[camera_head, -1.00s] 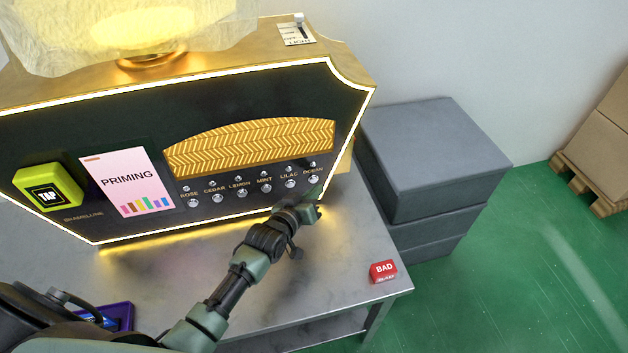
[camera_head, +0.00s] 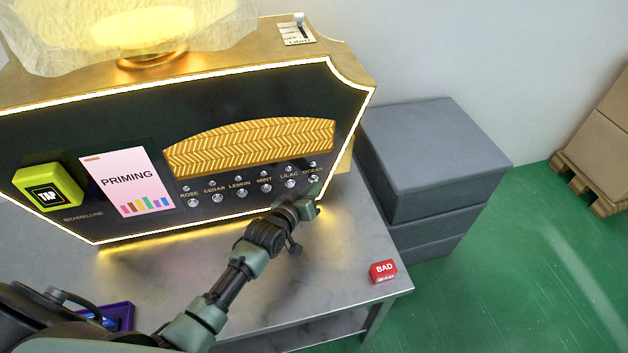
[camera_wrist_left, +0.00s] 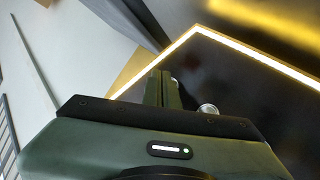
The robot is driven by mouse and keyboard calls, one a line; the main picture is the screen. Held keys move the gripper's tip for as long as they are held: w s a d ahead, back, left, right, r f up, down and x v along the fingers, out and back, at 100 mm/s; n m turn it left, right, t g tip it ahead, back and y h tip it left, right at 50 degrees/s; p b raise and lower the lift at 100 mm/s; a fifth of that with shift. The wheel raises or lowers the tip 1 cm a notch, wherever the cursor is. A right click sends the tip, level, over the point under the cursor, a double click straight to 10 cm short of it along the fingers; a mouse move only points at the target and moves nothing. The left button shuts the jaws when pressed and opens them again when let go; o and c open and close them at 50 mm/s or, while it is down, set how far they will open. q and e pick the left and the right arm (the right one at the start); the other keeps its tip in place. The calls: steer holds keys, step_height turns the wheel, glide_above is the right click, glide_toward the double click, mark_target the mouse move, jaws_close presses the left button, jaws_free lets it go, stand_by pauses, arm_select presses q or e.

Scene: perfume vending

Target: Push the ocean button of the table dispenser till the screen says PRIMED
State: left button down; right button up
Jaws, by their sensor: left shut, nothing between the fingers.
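The table dispenser (camera_head: 120,228) is a black panel with a gold case and a glowing edge. Its pink screen (camera_head: 127,180) reads PRIMING above coloured bars. The ocean button (camera_head: 314,179) is the rightmost silver button in the row, under the OCEAN label. My left gripper (camera_head: 312,197) is at the panel's lower right, just below the ocean button. In the left wrist view its fingers (camera_wrist_left: 163,88) are together and empty, with a silver button (camera_wrist_left: 207,109) to their right. I cannot tell whether the fingertips touch the ocean button. My right gripper is out of view.
A yellow TAP block (camera_head: 48,187) is on the panel's left. A red BAD block (camera_head: 383,271) sits near the front right corner of the metal table (camera_head: 335,275). Grey boxes (camera_head: 435,150) stand right of the table. A purple item (camera_head: 118,316) lies at front left.

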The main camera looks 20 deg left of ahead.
arm_select(q)
steer(key=shift+w+a, duration=0.2)
steer(key=shift+w, duration=0.05)
stand_by(0.5)
steer(key=shift+s+d+p, duration=0.45)
steer(key=shift+s+p, duration=0.15)
steer(key=shift+s, duration=0.15)
steer(key=shift+d, duration=0.1)
steer(key=s+d+p, duration=0.1)
steer(key=s+p, duration=0.1)
steer(key=s+d+p, duration=0.1)
steer(key=s, duration=0.1)
steer(key=shift+d, duration=0.35)
